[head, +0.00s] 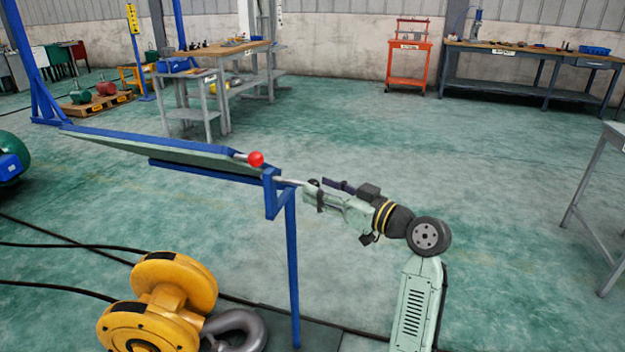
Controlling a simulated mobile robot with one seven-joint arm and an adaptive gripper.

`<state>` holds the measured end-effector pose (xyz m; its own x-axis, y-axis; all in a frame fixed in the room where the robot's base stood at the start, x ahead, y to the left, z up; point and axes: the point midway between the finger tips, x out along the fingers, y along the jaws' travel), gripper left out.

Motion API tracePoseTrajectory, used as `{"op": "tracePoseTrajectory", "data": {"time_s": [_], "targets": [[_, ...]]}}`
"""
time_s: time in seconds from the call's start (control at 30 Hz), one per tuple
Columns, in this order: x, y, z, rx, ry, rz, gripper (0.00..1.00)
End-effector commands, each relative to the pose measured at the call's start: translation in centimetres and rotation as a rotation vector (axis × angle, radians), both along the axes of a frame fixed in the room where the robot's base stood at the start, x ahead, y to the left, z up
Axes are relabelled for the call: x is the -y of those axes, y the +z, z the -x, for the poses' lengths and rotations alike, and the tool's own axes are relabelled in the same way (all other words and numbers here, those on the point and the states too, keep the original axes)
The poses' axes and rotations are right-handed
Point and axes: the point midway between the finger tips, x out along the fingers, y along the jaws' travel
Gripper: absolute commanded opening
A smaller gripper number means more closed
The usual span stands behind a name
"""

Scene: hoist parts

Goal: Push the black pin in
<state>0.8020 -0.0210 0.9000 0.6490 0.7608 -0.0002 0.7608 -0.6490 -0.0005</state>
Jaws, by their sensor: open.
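A silver pin (289,182) sticks out to the right from the end bracket of a blue frame (273,190). A small dark knob (314,183) shows at its outer end, between or just beside my fingertips. My gripper (317,188) is open at this knob, reaching in from the right. I cannot tell whether the fingers touch the knob. A red ball knob (256,159) on a short rod sits on top of the frame, left of the bracket. How far the pin sits inside the bracket is hidden.
A yellow hoist block (165,290) with a grey hook (237,328) is at the lower left. A blue post (292,265) stands below the bracket. Workbenches (520,52) and an orange cart (408,60) are at the back.

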Motion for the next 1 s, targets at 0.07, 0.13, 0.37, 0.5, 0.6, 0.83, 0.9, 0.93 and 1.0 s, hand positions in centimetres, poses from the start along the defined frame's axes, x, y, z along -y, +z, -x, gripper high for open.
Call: {"op": "tracePoseTrajectory", "data": {"time_s": [0.07,0.13,0.37,0.5,0.6,0.83,0.9,0.93,1.0], "targets": [[-1.0,0.2,-0.8,-0.001,0.002,-0.001,0.45],[-1.6,0.2,-1.3,0.000,0.002,0.000,0.45],[-2.3,0.0,-2.0,0.000,-0.001,0.001,0.45],[-2.3,0.0,-2.0,0.001,-0.001,0.001,0.45],[-2.3,0.0,-2.0,0.001,-0.001,0.001,0.42],[-2.3,0.0,-2.0,0.001,-0.001,0.001,0.27],[-2.3,0.0,-2.0,0.001,-0.001,0.001,0.22],[-2.3,0.0,-2.0,0.001,-0.001,0.001,0.20],[-2.3,0.0,-2.0,0.001,-0.002,0.000,0.15]]}}
